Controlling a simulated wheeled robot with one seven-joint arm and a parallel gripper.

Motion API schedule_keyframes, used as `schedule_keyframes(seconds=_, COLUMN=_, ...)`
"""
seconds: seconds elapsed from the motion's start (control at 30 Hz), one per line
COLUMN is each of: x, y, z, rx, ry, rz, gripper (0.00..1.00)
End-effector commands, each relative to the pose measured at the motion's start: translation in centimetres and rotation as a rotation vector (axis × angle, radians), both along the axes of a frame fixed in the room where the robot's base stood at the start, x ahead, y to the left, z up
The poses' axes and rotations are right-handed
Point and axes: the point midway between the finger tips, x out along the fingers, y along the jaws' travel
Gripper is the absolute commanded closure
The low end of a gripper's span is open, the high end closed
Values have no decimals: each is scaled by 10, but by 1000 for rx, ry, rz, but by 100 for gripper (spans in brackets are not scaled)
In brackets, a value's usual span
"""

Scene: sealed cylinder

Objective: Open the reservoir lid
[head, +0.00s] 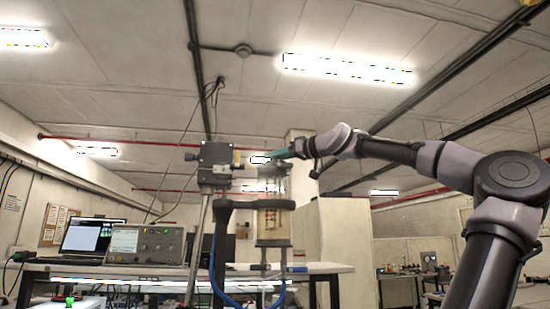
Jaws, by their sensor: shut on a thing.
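The reservoir is a clear upright cylinder (274,222) with a pale lower part and red markings, held on a stand in the middle of the head view. Its grey lid (272,169) is at the top of the cylinder. My gripper (276,157) reaches in from the right with teal fingers and is shut at the top of the lid. The fingertips are small here, and the exact grip is hard to see. I cannot tell whether there is a gap between lid and cylinder.
A grey box on a post (215,165) stands close to the left of the cylinder. A blue hose (217,275) hangs below. A bench (325,267) carries a laptop (88,238) and an instrument (145,245). A pale pillar (345,240) stands behind to the right.

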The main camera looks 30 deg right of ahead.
Motion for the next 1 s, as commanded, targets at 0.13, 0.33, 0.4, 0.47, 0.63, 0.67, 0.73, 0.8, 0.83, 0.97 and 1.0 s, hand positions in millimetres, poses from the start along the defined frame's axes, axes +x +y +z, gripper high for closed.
schedule_keyframes(seconds=0.13, x=1, y=-1, z=1, rx=5, ry=19, rz=-1, gripper=100)
schedule_keyframes(seconds=0.33, x=3, y=-2, z=3, rx=25, ry=97, rz=-4, gripper=100)
schedule_keyframes(seconds=0.4, x=5, y=-2, z=5, rx=38, ry=142, rz=-4, gripper=100)
schedule_keyframes(seconds=0.47, x=7, y=-2, z=7, rx=51, ry=186, rz=-5, gripper=100)
schedule_keyframes(seconds=0.63, x=12, y=-3, z=11, rx=92, ry=333, rz=-5, gripper=100)
schedule_keyframes(seconds=0.67, x=13, y=-3, z=12, rx=101, ry=360, rz=-5, gripper=100)
schedule_keyframes(seconds=0.73, x=16, y=-4, z=14, rx=119, ry=422, rz=-5, gripper=100)
schedule_keyframes(seconds=0.8, x=19, y=-4, z=16, rx=136, ry=484, rz=-3, gripper=100)
schedule_keyframes(seconds=0.83, x=19, y=-4, z=16, rx=144, ry=508, rz=-2, gripper=100)
schedule_keyframes(seconds=0.97, x=23, y=-5, z=17, rx=169, ry=596, rz=1, gripper=100)
schedule_keyframes(seconds=1.0, x=24, y=-5, z=17, rx=175, ry=619, rz=1, gripper=100)
